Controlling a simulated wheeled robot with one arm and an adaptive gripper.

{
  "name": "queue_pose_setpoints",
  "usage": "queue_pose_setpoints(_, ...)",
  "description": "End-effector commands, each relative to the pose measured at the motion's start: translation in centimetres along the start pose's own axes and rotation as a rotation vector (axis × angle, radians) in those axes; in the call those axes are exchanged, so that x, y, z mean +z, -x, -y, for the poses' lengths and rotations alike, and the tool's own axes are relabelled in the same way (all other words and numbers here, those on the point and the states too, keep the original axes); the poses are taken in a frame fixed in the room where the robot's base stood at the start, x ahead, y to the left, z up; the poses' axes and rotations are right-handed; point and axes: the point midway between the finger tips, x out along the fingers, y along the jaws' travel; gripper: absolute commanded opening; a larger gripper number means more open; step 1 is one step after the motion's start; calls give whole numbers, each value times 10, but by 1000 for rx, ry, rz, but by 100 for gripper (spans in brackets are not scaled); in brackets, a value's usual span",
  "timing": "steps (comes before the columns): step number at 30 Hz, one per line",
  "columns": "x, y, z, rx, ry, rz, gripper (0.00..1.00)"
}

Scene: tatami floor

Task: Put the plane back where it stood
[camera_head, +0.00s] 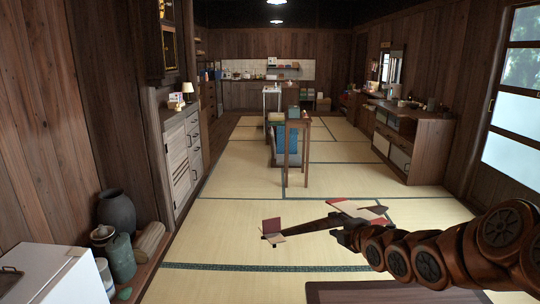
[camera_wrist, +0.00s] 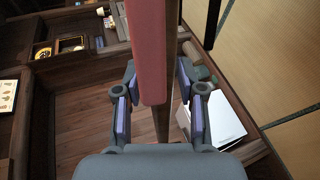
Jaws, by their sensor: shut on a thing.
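The plane (camera_head: 300,229) is a toy with a thin brown body and red and cream wing and tail surfaces. In the head view it hangs in the air at the lower centre, above the tatami, with its tail toward the left. My gripper (camera_head: 352,233) is shut on it, and the arm comes in from the right. In the wrist view, a red surface of the plane (camera_wrist: 146,50) runs down between the two fingers of my gripper (camera_wrist: 158,105). The brown body shows beside it. The exact contact of the fingers is partly hidden.
A cabinet (camera_head: 180,160) with a small lamp (camera_head: 187,91) stands at left. A dark vase (camera_head: 116,211), jars and a white box (camera_head: 45,275) stand lower left. Open tatami (camera_head: 230,225) lies between.

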Motion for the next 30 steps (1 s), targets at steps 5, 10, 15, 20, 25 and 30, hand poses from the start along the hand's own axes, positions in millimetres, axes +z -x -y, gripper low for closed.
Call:
queue_pose_setpoints(5,0,14,-40,1,-3,-1,0)
queue_pose_setpoints(10,-1,23,-64,1,-2,-3,0)
queue_pose_setpoints(15,-1,28,-78,0,0,-5,0)
queue_pose_setpoints(20,-2,29,-81,-1,-1,-5,0)
queue_pose_setpoints(25,-8,17,-70,-6,-6,7,0)
queue_pose_setpoints(30,-14,-6,-45,-8,-23,58,0)
